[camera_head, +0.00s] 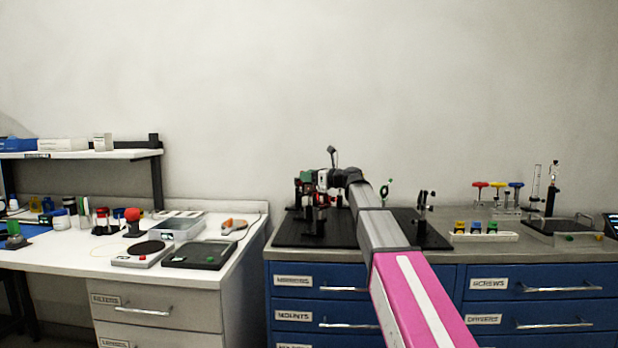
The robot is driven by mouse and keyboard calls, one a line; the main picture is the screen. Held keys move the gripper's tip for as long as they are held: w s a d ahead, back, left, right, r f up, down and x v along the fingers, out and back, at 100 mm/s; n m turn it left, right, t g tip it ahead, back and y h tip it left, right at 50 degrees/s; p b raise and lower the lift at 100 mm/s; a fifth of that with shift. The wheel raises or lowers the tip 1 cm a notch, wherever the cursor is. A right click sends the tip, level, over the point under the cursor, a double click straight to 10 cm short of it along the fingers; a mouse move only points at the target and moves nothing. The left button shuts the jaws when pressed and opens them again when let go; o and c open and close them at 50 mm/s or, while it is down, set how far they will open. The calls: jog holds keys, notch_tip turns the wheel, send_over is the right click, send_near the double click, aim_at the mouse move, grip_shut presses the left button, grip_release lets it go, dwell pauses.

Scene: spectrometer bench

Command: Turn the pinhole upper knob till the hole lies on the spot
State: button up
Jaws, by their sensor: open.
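My arm reaches over the black optical breadboard (343,241) on the blue-drawer bench. My gripper (308,184), at the arm's far end, is open, small in this view and hard to separate from the mounts around it. Dark posts and mounts (316,215) with red and green parts stand at and below it on the left of the breadboard. I cannot tell which mount is the pinhole. Its upper knob, hole and the light spot are too small or hidden to make out.
Right of the breadboard are a white rack (484,237) with coloured items, a stand with red, yellow and blue-handled drivers (498,188), and a grey tray (562,226). The white table at left holds a balance (142,254) and a grey bin (178,230).

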grip_shut()
jog(key=shift+w+n+g+y, duration=0.1)
jog(key=shift+n+g+y, duration=0.2)
jog(key=shift+n+g, duration=0.3)
jog(key=n+g, duration=0.1)
jog(key=g, duration=0.2)
jog(key=shift+w+n+y, duration=0.1)
jog(key=shift+n+y, duration=0.3)
jog(key=shift+s+n+g, duration=0.1)
jog(key=shift+n+g, duration=1.1)
jog(key=shift+g, duration=0.75)
jog(key=shift+s+n+g, duration=0.1)
jog(key=shift+n+g, duration=1.1)
jog(key=shift+g, duration=0.75)
grip_release()
